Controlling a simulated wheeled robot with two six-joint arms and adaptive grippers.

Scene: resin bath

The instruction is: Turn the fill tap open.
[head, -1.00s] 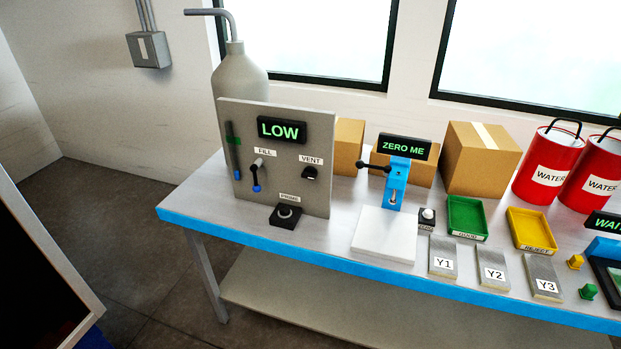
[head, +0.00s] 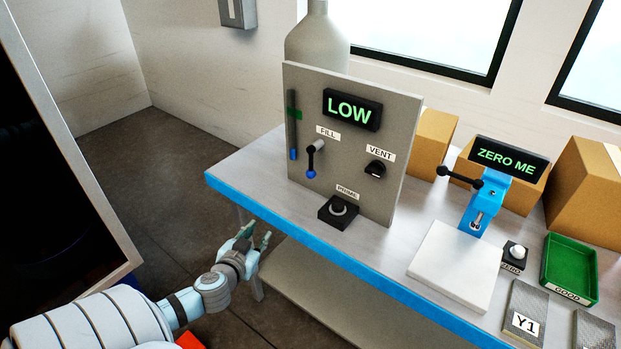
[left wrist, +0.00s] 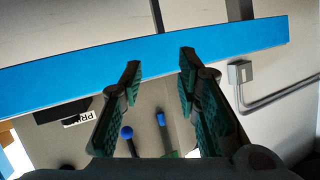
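The fill tap (head: 312,160) is a dark lever with a blue ball end, below the FILL label on the grey panel; the lever hangs roughly straight down. Its blue ball also shows in the left wrist view (left wrist: 126,132), beyond the fingers. My left gripper (head: 257,233) is in front of the table's blue edge, below and to the left of the tap, apart from it. In the left wrist view its two fingers (left wrist: 160,64) are spread with nothing between them. My right gripper is in neither view.
The display (head: 352,110) reads LOW. The vent knob (head: 376,169) and black prime button box (head: 338,211) are right of the tap. A level gauge (head: 292,125) is left of it. The table's blue front edge (head: 300,244) lies between my left gripper and the panel.

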